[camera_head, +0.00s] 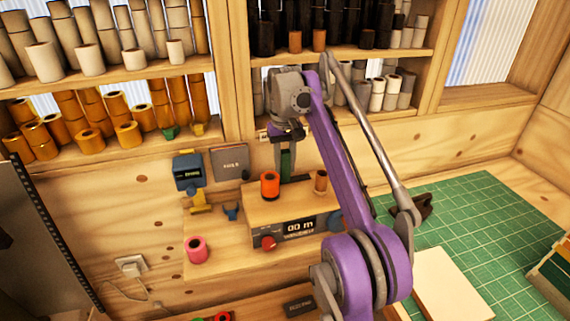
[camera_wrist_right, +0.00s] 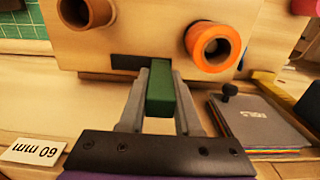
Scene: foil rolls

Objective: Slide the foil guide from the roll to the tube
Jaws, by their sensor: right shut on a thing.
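The foil guide is a green block (camera_wrist_right: 160,92) between the fingers of my right gripper (camera_wrist_right: 161,95), which is shut on it. It also shows upright in the head view (camera_head: 286,162), behind the wooden winder box. The orange foil roll (camera_head: 269,184) stands on the left of the box, and the small brown tube (camera_head: 320,181) on the right. In the right wrist view the roll (camera_wrist_right: 212,46) is right of the guide and the tube (camera_wrist_right: 85,12) is left. The guide is between them, nearer the roll. My left gripper is out of view.
The winder box (camera_head: 292,208) has a display and a red knob (camera_head: 268,242). In the wrist view a dark slot (camera_wrist_right: 126,62) runs left from the guide. A pink roll (camera_head: 196,249), a blue device (camera_head: 188,171) and a green cutting mat (camera_head: 480,225) are nearby.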

